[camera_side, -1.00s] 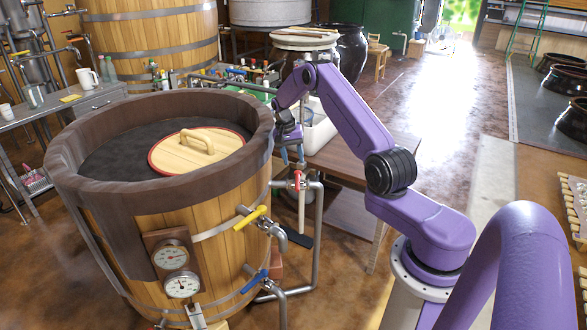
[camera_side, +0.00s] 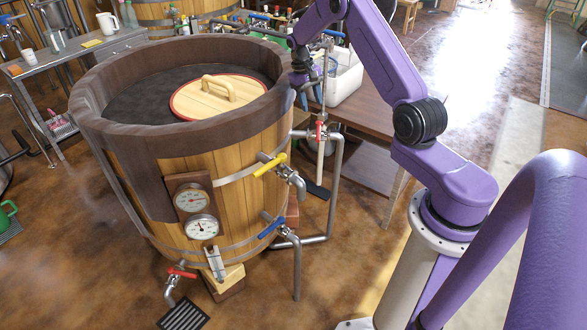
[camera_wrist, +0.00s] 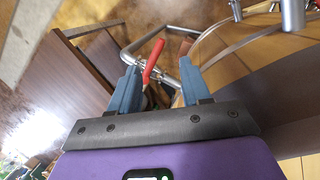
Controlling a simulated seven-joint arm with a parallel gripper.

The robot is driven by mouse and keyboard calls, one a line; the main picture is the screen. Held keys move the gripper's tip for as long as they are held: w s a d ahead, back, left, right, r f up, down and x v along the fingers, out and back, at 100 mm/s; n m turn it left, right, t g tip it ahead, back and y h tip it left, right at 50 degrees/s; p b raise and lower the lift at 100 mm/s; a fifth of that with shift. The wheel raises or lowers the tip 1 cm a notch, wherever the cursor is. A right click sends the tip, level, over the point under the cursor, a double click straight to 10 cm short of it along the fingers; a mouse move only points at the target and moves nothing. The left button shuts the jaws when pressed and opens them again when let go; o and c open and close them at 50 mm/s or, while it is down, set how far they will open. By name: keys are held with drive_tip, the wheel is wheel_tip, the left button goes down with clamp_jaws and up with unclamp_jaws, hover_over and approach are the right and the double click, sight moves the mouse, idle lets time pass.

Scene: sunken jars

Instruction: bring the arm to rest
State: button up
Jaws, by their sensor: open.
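My gripper (camera_side: 303,92) hangs beside the right outer wall of the wooden vat (camera_side: 237,150), just below the rim level in the side view. In the wrist view its two blue fingers (camera_wrist: 158,75) are apart with nothing held between them. A red valve handle (camera_wrist: 153,60) shows in the gap, seemingly beyond the fingertips. The same red handle (camera_side: 319,131) sits on a pipe below the gripper in the side view. The round wooden lid (camera_side: 217,94) lies inside the vat on the dark surface. I cannot tell whether a finger touches the vat.
A brown table (camera_side: 370,118) with a white bin (camera_side: 343,80) stands right of the gripper. Pipes with a yellow-handled valve (camera_side: 270,165) and a blue-handled valve (camera_side: 271,227) stick out of the vat. Gauges (camera_side: 201,226) are on its front. The floor beyond the table is clear.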

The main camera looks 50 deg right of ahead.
drive_tip(key=s+a+r+n, duration=0.4)
drive_tip(key=s+a+n, duration=0.15)
drive_tip(key=a, duration=0.35)
drive_tip(key=s+a+r+n+t, duration=0.1)
drive_tip(key=s+a+r+n, duration=0.35)
drive_tip(key=a+n, duration=0.35)
drive_tip(key=s+a+r+n, duration=0.4)
drive_tip(key=s+a+n, duration=0.2)
drive_tip(key=a, duration=0.4)
drive_tip(key=s+a+r+m, duration=0.1)
drive_tip(key=s+a, duration=0.2)
drive_tip(key=s, duration=0.6)
drive_tip(key=s+a+r+m+t+y, duration=0.1)
drive_tip(key=s+a, duration=0.2)
drive_tip(key=s, duration=0.6)
drive_tip(key=shift+s+t+y, duration=0.25)
drive_tip(key=shift+t+y, duration=0.05)
